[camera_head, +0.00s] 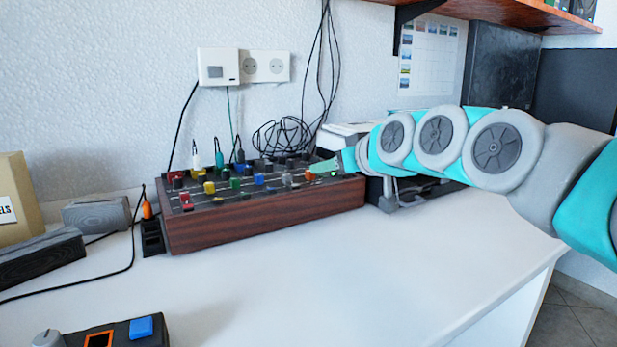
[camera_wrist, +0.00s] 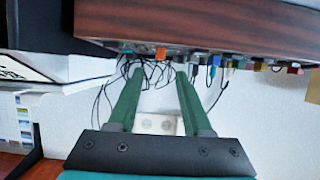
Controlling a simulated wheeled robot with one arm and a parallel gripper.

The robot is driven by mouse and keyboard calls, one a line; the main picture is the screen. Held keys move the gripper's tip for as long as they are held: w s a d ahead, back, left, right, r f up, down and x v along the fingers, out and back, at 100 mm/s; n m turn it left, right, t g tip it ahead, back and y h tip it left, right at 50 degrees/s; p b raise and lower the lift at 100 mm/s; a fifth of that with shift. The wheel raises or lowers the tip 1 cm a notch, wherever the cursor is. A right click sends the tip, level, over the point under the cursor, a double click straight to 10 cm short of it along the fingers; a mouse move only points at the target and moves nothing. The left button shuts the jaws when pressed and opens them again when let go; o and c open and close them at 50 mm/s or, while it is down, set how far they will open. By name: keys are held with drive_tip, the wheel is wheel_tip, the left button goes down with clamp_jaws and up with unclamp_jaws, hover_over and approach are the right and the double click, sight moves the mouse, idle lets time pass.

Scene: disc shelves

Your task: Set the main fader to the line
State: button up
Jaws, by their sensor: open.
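The mixer (camera_head: 270,206) is a wood-sided box with rows of coloured caps on its dark sloped top. I cannot tell which cap is the main fader, and its line is too small to make out. An orange cap (camera_head: 309,176) sits at the mixer's right end. My gripper (camera_head: 322,167) is at that end, close to this cap. In the wrist view, which is upside down, the mixer's wooden side (camera_wrist: 200,22) fills the top. The open green fingers of my gripper (camera_wrist: 156,76) point towards it, with an orange cap (camera_wrist: 160,53) between their tips and nothing held.
Black cables (camera_head: 285,135) lie tangled behind the mixer, and plugs stand in its back edge. A black box (camera_head: 152,238) stands at its left end. A small dark device (camera_head: 120,333) with a blue button lies at the front. The white tabletop (camera_head: 330,270) in front is clear.

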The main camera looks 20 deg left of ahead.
sight(313, 181)
drive_tip(key=shift+x, duration=3.55)
drive_tip(key=shift+f, duration=0.1)
clamp_jaws()
